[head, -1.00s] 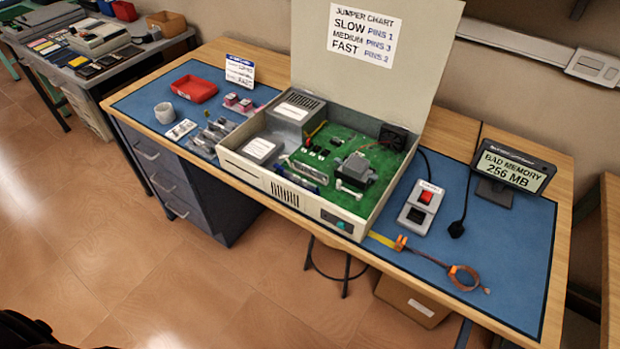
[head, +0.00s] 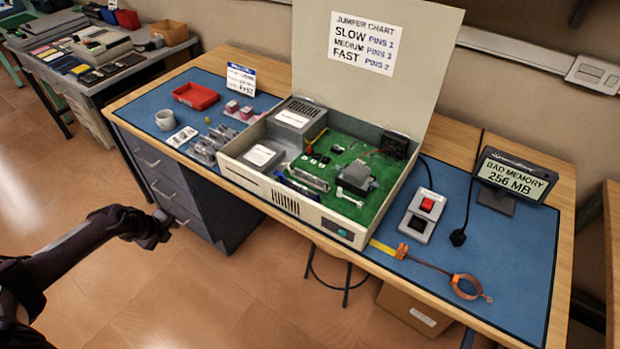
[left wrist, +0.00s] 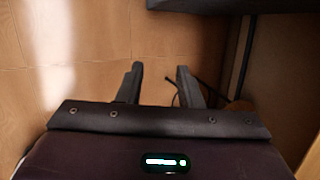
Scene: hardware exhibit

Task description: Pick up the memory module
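An open beige computer case (head: 289,204) stands on the blue mat with its lid up. Long narrow stick-like parts, which look like memory modules (head: 308,179), lie near the front wall beside the green board (head: 345,206). Several small silvery pieces (head: 203,151) lie on the mat left of the case; I cannot tell whether one is a memory module. My left gripper (head: 165,232) is in front of the drawers, below the table top and well away from the case. In the left wrist view its fingers (left wrist: 159,84) are apart with nothing between them. My right gripper is not in view.
A display (head: 513,177) reading "BAD MEMORY 256 MB" stands at the right. The raised lid (head: 376,65) blocks the back.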

